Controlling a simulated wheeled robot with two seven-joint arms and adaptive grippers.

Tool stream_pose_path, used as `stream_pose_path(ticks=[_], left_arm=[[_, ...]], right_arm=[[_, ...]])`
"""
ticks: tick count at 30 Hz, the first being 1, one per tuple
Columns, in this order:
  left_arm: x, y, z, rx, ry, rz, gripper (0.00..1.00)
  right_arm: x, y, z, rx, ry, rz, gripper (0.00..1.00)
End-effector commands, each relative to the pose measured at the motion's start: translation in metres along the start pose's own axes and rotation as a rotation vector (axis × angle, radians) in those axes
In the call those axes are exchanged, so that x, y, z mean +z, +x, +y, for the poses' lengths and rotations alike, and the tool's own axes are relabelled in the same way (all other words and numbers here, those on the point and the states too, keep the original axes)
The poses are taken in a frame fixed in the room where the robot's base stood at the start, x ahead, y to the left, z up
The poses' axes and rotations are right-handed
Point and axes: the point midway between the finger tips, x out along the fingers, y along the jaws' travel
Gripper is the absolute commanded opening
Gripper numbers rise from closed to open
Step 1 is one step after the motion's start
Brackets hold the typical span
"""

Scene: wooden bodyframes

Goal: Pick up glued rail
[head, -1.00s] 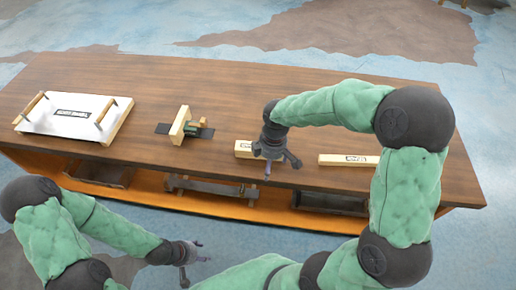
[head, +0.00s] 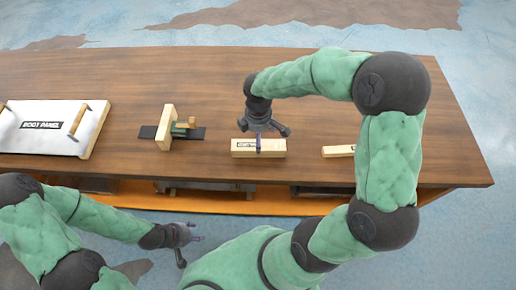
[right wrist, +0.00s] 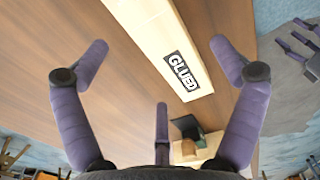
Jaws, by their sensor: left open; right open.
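The glued rail (head: 241,154) is a short pale wooden bar with a dark label, lying near the front edge of the table. In the right wrist view its label reads "GLUED" (right wrist: 182,72), and the rail lies ahead between the spread outer fingers. My right gripper (head: 262,138) is open above the rail, one finger overlapping it in the head view. In the right wrist view, my right gripper (right wrist: 160,75) has nothing in its fingers. My left gripper (head: 190,240) is open and empty in front of the table, low and away from the rail.
A white "BODY PANEL" board (head: 45,127) with wooden handles lies farther left. Another pale bar (head: 338,151) lies right, partly behind my right arm. The table (head: 150,75) is clear behind.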

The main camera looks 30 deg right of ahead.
Motion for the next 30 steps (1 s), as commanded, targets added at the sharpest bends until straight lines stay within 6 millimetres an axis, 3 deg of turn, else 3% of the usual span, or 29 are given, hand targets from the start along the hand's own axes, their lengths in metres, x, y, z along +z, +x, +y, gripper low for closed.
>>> stream_pose_path(ticks=[5,15,23,30], left_arm=[[-0.001,0.005,-0.002,0.000,0.000,0.001,0.54],[-0.001,0.026,-0.009,0.000,0.000,0.001,0.54],[-0.001,0.026,-0.009,0.000,0.000,0.001,0.54],[-0.001,0.026,-0.009,0.000,0.000,0.001,0.54]], right_arm=[[0.000,0.011,0.001,0.001,0.001,0.000,0.95],[0.000,0.054,0.001,0.000,0.002,0.000,0.95],[0.000,0.056,0.001,0.002,0.001,0.001,0.95],[0.000,0.056,0.001,0.001,0.001,0.001,0.30]])
